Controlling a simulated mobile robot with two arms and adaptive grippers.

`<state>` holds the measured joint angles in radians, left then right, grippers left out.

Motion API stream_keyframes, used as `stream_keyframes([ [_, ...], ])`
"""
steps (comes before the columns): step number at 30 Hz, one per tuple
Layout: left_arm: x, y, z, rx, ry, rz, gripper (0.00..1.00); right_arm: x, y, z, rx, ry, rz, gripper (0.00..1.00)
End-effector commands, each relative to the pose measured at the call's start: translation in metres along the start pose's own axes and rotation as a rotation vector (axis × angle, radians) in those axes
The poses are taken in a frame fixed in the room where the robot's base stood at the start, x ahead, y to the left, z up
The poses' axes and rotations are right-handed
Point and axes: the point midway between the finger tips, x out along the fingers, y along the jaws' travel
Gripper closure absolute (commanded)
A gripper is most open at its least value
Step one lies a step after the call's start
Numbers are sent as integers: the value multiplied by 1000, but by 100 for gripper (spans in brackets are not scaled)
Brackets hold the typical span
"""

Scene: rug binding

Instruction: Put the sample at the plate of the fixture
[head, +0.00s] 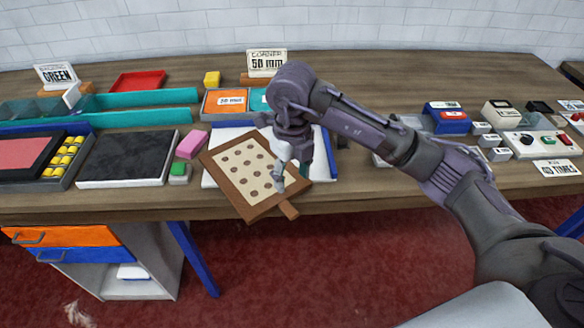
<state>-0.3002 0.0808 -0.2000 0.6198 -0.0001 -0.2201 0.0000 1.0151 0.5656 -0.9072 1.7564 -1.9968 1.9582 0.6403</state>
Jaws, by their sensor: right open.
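A brown-framed board (236,158) with a cream face, rows of dark dots and a short handle lies tilted at the table's front edge. Its handle end sticks out over the edge. It overlaps a white, blue-edged sheet or plate (217,137). I cannot tell for certain which thing is the sample or which is the fixture's plate. My right gripper (280,180) is open, pointing down over the board's right part. The picture does not show clearly whether it touches the board. My left gripper is out of view.
A teal rail (150,97) and an orange-topped box (225,103) stand behind. Devices, including a blue box (447,117), crowd the right.

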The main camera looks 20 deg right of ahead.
Motion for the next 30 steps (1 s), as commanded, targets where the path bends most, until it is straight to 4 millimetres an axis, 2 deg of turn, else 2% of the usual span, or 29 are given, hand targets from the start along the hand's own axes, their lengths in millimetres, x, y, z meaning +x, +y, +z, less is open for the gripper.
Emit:
stream_keyframes([
  [12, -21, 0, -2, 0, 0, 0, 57, 79, 1, -1, 0, 4, 2, 44],
  [18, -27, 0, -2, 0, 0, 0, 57, 108, 1, -1, 0, 3, 2, 44],
  [24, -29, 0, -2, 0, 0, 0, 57, 122, 0, -1, 0, 1, 0, 44],
  [30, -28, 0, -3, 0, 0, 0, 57, 123, 0, 0, -1, 0, 0, 44],
])
